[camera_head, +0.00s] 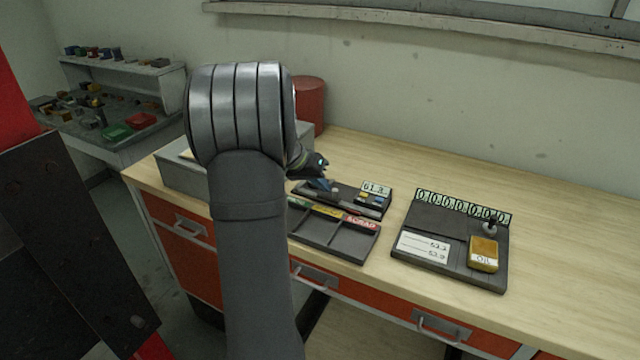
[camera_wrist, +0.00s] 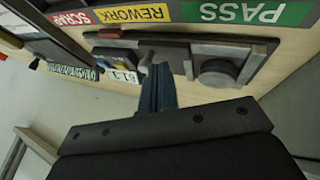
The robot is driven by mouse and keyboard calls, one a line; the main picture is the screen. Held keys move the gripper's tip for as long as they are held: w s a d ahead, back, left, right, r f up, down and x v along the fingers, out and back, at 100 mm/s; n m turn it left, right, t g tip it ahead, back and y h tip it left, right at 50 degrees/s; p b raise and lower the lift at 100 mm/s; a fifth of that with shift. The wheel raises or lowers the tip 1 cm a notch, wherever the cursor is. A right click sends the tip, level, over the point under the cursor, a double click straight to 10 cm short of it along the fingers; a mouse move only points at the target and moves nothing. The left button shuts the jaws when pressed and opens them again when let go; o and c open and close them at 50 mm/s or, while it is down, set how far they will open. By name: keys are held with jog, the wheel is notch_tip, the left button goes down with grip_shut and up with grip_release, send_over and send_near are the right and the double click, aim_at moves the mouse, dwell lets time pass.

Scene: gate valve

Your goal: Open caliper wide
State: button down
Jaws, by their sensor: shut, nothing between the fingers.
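The caliper station is a dark plate (camera_head: 335,189) on the bench, with a small light number display (camera_head: 376,188) at its right end. In the wrist view the dark plate (camera_wrist: 262,50) carries a grey bar and a round grey knob (camera_wrist: 217,72), with the display (camera_wrist: 124,76) and small blue and yellow blocks beyond. I cannot clearly tell the caliper's jaws apart. My gripper (camera_head: 321,184) is over the left part of the plate. In the wrist view its blue fingers (camera_wrist: 158,78) are together and empty, close to the plate; contact cannot be told.
A sorting tray (camera_head: 333,237) with PASS, REWORK and SCRAP labels lies in front. A grey box (camera_head: 182,177) and red cylinder (camera_head: 310,105) are left. The bench's right side is clear.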

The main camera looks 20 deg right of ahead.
jog(key=shift+s+d, duration=0.65)
jog(key=shift+d, duration=0.15)
jog(key=shift+a, duration=0.1)
